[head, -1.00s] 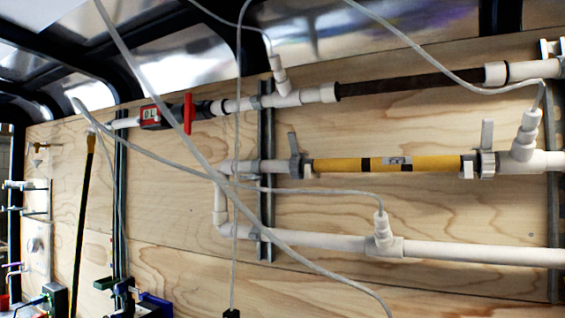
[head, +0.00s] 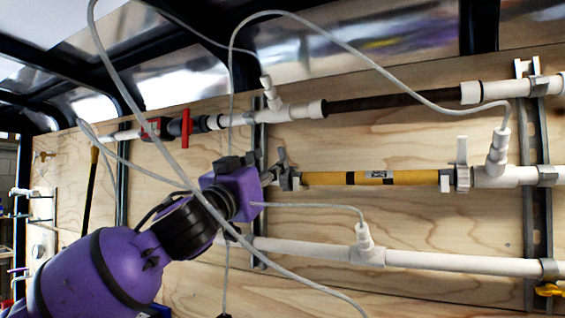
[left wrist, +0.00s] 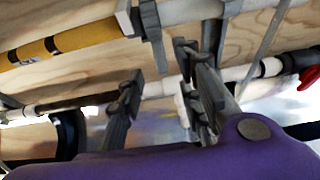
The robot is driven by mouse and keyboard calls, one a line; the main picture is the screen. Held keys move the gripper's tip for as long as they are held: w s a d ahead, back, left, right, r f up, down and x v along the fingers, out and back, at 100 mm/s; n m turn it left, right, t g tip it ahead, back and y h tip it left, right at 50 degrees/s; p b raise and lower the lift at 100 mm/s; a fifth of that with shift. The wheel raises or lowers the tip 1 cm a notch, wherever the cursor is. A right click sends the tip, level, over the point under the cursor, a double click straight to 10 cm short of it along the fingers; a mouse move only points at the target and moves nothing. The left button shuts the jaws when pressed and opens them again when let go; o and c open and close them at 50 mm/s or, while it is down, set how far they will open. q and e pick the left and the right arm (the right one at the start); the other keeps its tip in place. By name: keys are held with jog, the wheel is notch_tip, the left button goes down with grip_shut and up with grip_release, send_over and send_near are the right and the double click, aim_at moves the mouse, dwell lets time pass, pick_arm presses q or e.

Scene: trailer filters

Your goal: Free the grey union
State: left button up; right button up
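The yellow filter tube (head: 375,178) runs level along the plywood wall, with dark bands and a small label. The grey union (head: 290,180) sits at its left end and is partly hidden by my left gripper (head: 278,165). In the left wrist view the grey union (left wrist: 151,22) shows at the top, beside the yellow tube (left wrist: 65,40). My left gripper (left wrist: 160,88) has its fingers apart there, with nothing seen held between them. The fingers are close to the union; I cannot tell whether they touch it. A paler union (head: 463,178) is at the tube's right end. My right gripper is out of view.
A dark filter tube (head: 395,102) runs above and a white pipe (head: 450,263) below. Thin grey hoses (head: 300,278) cross in front of the wall and my left arm. A red valve handle (head: 186,128) is at the upper left.

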aim_at(282, 157)
pick_arm(q)
jog(key=x, duration=0.8)
jog(key=shift+a, duration=0.1)
jog(key=shift+c, duration=0.2)
grip_shut()
